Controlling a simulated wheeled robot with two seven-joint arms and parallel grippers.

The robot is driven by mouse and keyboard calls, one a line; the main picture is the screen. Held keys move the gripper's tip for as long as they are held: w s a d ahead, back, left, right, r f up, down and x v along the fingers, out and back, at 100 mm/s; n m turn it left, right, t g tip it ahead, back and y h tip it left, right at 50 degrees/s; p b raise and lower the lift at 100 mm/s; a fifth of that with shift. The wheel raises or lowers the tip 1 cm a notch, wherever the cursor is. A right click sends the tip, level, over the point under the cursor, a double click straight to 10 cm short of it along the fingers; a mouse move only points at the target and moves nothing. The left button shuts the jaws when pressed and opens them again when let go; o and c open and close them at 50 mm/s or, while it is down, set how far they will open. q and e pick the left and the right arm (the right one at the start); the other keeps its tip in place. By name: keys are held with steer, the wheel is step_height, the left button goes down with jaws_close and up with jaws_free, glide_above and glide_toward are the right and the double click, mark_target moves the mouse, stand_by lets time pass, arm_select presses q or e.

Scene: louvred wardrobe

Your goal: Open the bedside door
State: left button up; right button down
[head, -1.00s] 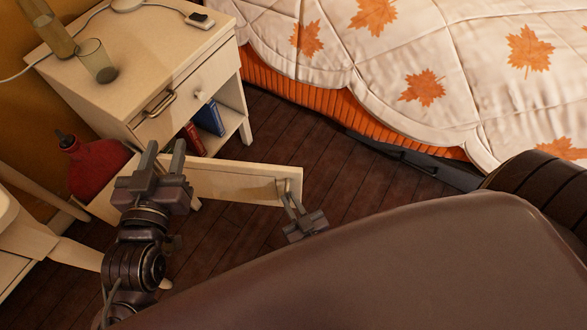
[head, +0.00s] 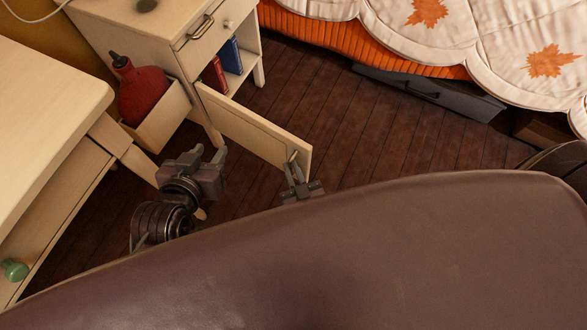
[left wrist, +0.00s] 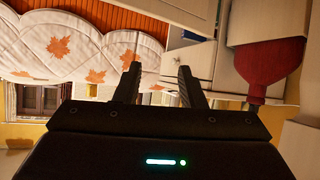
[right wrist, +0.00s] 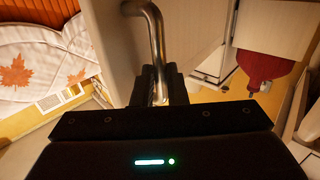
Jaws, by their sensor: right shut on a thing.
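The bedside cabinet (head: 160,45) stands at the upper left of the head view. Its low door (head: 250,128) is swung open, out from the front, showing the books inside. My right gripper (head: 294,175) is at the door's free end, shut on its handle. In the right wrist view the bent metal handle (right wrist: 153,35) runs down between the fingers. My left gripper (head: 207,153) is open and empty, below and left of the door in the head view. The left wrist view shows its two fingers (left wrist: 157,78) apart with nothing between them.
A red bottle (head: 143,95) sits in a wooden box (head: 163,122) beside the cabinet. A pale desk (head: 50,85) with a green knob (head: 14,269) stands at the left. The bed (head: 420,30) is at the upper right. Dark floor (head: 400,135) lies clear right of the door.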

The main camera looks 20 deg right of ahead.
arm_select(q)
steer(key=shift+s+f, duration=0.1)
arm_select(e)
steer(key=shift+w+a+r, duration=0.4)
steer(key=shift+a, duration=0.15)
steer(key=c, duration=1.9)
jaws_free()
steer(key=o, duration=0.4)
steer(key=shift+f, duration=0.1)
arm_select(q)
steer(key=shift+a, duration=0.15)
arm_select(e)
steer(key=shift+o, duration=0.2)
steer(key=shift+d+f, duration=0.1)
steer(key=shift+d, duration=0.05)
steer(key=shift+s, duration=0.15)
